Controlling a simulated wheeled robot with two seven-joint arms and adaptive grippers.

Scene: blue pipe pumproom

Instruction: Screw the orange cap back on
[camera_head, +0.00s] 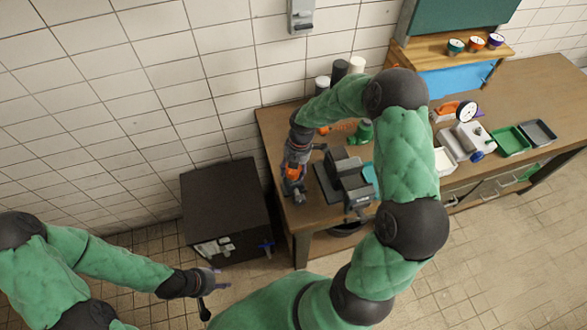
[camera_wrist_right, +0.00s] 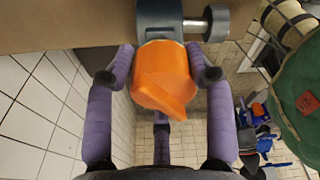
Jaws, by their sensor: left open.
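The orange cap (camera_wrist_right: 163,78) is in the middle of the right wrist view, between the two purple fingers of my right gripper (camera_wrist_right: 161,68). The fingers sit close against its two sides. Behind it is a grey fitting (camera_wrist_right: 160,18) with a side stem and round knob. The cap lines up with the fitting, but I cannot tell whether its thread is engaged. In the head view my right gripper (camera_head: 293,188) is at the bench's left end, with orange showing there. My left gripper (camera_head: 209,291) is open and empty over the floor at lower left.
The wooden bench (camera_head: 274,128) holds a grey vise-like device (camera_head: 345,172), a green bottle (camera_head: 364,131) and trays (camera_head: 508,141) at right. A dark cabinet (camera_head: 222,200) stands left of the bench. A tiled wall runs behind. The floor around my left gripper is clear.

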